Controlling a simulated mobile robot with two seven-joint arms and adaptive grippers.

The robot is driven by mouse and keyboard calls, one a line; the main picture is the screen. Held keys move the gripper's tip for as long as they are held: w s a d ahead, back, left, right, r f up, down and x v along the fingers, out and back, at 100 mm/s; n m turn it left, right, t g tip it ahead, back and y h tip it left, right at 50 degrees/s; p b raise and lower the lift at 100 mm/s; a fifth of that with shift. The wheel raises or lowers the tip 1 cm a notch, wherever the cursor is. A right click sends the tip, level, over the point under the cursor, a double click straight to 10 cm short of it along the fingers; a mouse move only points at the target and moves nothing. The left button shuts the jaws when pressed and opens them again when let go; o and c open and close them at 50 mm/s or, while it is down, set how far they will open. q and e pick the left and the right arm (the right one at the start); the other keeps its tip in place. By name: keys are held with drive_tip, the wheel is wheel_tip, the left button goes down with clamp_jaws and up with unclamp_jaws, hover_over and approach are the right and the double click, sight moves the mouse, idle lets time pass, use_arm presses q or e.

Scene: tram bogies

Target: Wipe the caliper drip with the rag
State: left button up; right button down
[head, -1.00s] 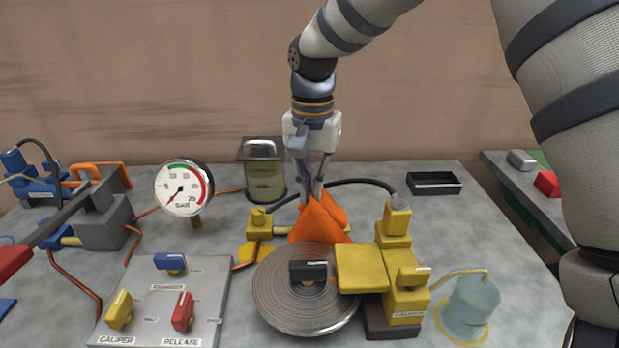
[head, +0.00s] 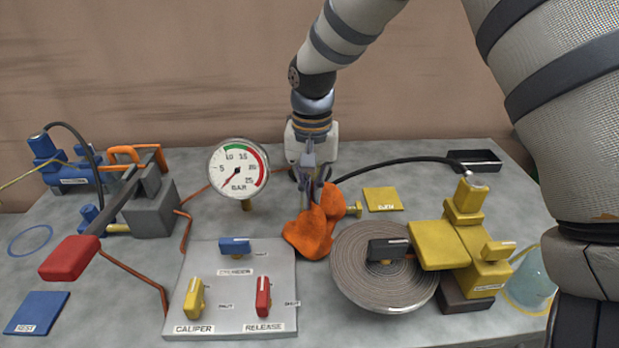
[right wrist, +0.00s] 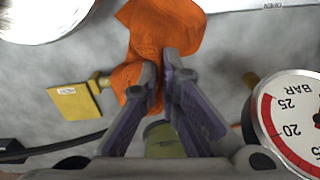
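My right gripper (head: 313,200) is shut on the orange rag (head: 310,235), which hangs bunched below its fingers. In the right wrist view the purple-grey fingers (right wrist: 158,85) close on the rag (right wrist: 160,30). The rag is low over the bench, left of the ribbed disc (head: 350,285), near the control panel's upper right corner; I cannot tell how firmly it touches the bench. The yellow caliper (head: 465,240) sits over the disc's right side. The drip is not visible now; the rag covers the spot where a yellow patch showed earlier. My left gripper is not in view.
A control panel (head: 213,317) with blue, yellow and red valves lies in front left. A pressure gauge (head: 238,168) stands behind it. A yellow labelled plate (head: 382,199) lies behind the disc. A hand pump's red-handled lever (head: 70,258) is at left; a black tray (head: 474,160) is back right.

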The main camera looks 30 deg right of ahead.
hover_over(311, 231)
wheel_tip(311, 231, down, 4)
drive_tip(key=shift+w+d+f, duration=0.1)
drive_tip(key=shift+f, duration=0.15)
drive_tip(key=c, duration=0.8)
unclamp_jaws()
drive_tip(key=shift+r, duration=0.15)
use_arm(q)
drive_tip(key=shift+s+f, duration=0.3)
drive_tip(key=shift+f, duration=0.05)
use_arm(e)
drive_tip(key=shift+f+b, duration=0.4)
drive_tip(key=shift+f, duration=1.1)
drive_tip(key=c, duration=1.1)
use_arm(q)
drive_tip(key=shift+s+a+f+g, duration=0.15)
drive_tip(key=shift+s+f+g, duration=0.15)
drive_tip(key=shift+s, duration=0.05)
use_arm(e)
drive_tip(key=shift+f, duration=0.1)
drive_tip(key=c, duration=0.4)
